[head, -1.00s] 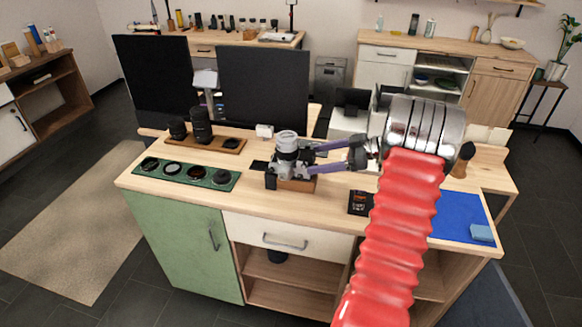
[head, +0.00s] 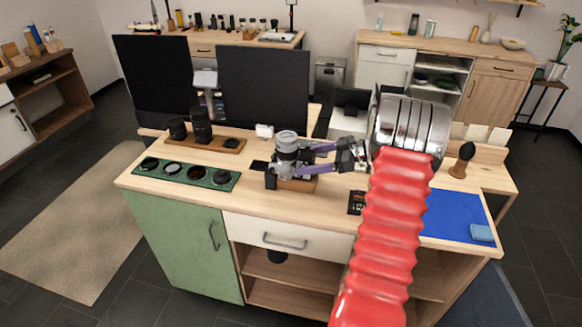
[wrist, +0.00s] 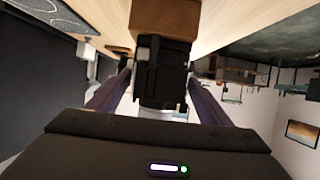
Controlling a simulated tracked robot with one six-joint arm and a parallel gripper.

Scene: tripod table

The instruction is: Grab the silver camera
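The silver camera (head: 286,146), with its lens pointing up, sits on a small wooden stand (head: 299,186) on the workbench. In the wrist view the dark side of the camera (wrist: 163,75) fills the middle, between my two purple fingers. My gripper (head: 306,158) comes from the right with its fingers spread, one on each side of the camera. The fingers look open; the fingertips are partly hidden by the camera, and I cannot tell whether either touches it. The wooden stand also shows at the top of the wrist view (wrist: 165,18).
A green lens tray (head: 187,173) and a wooden board with black lenses (head: 206,144) lie to the left.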

